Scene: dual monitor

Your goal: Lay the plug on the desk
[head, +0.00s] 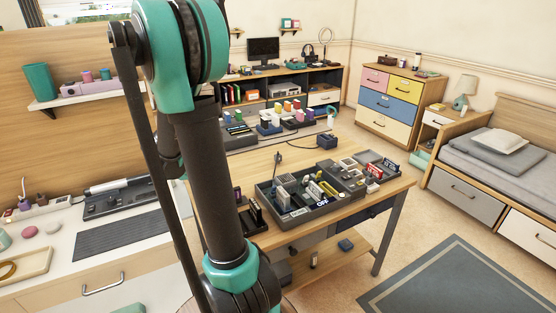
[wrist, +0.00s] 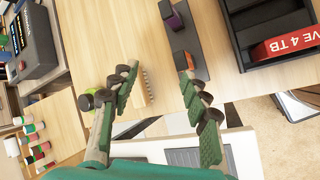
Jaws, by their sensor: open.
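The wooden desk (head: 350,186) stands in the middle of the head view, and its light top (wrist: 110,30) also shows in the wrist view. I cannot make out a plug in the wrist view. My gripper (wrist: 158,76) is open, with its green and dark fingers apart and nothing held between them. It does not show in the head view, where my arm fills the left middle.
A dark tray of small items (head: 298,210) sits on the desk. In the wrist view, a black tray (wrist: 232,28) holds a red box marked 4 TB (wrist: 288,45). A dark strip with blocks (wrist: 183,50) lies near the right finger. A pale ribbed piece (wrist: 141,92) shows between the fingers.

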